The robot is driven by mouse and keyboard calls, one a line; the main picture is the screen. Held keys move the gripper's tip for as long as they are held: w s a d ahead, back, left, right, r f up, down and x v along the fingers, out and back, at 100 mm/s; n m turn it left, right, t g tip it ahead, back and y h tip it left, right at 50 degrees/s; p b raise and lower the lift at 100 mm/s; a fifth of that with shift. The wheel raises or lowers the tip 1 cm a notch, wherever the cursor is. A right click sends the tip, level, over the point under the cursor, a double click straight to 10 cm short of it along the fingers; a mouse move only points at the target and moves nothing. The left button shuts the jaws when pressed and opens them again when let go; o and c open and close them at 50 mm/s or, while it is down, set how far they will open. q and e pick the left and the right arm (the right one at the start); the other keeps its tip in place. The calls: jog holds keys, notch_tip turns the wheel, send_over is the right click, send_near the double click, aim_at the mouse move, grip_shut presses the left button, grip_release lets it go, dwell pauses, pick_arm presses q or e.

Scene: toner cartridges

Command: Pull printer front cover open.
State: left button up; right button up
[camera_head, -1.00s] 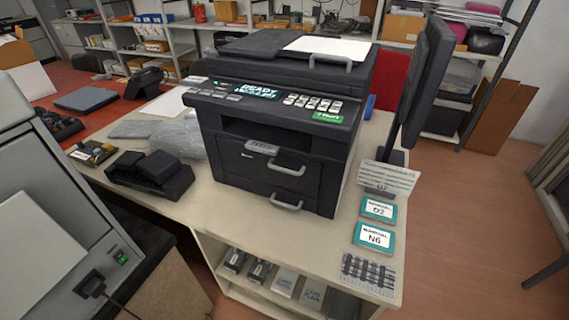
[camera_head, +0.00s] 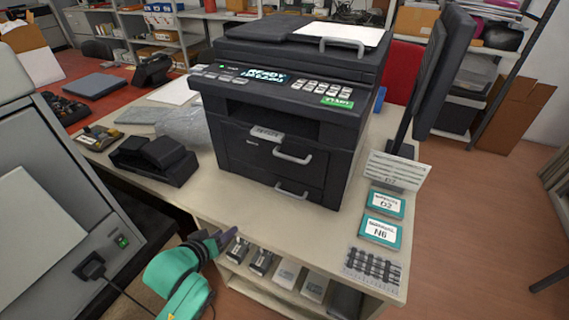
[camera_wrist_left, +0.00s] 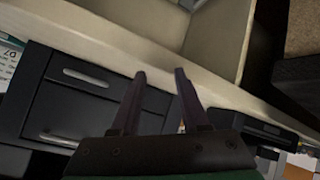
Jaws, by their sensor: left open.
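The black printer (camera_head: 285,105) stands on the cream desk. Its front cover (camera_head: 262,152) is shut, with a silver handle (camera_head: 292,156) at its upper part and a second silver handle (camera_head: 291,191) lower down. My left gripper (camera_head: 228,236) is open and empty, low in front of the desk edge, below and to the left of the printer. In the left wrist view, its two dark fingers (camera_wrist_left: 160,78) are spread, with the printer front (camera_wrist_left: 95,105) and its two handles to their left. My right gripper is not in view.
A black device (camera_head: 152,160) sits on the desk left of the printer. Teal-edged cards (camera_head: 381,231) and a monitor (camera_head: 432,75) are on the right. A shelf under the desktop holds several boxes (camera_head: 287,273). A grey machine (camera_head: 45,200) stands at the left.

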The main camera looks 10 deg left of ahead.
pick_arm(q)
jog(key=w+d+r+n+t+h, duration=0.1)
jog(key=d+r+n+t+h, duration=0.15)
jog(key=r+h, duration=0.4)
jog(key=w+d+r+n+t+h, duration=0.2)
jog(key=d+r+n+h, duration=0.1)
jog(key=r+h, duration=0.3)
jog(key=w+d+r+y+p, duration=0.1)
jog(key=w+d+r, duration=0.2)
jog(key=w+d, duration=0.6)
jog(key=shift+w, duration=0.7)
jog(key=shift+d, duration=0.1)
grip_shut()
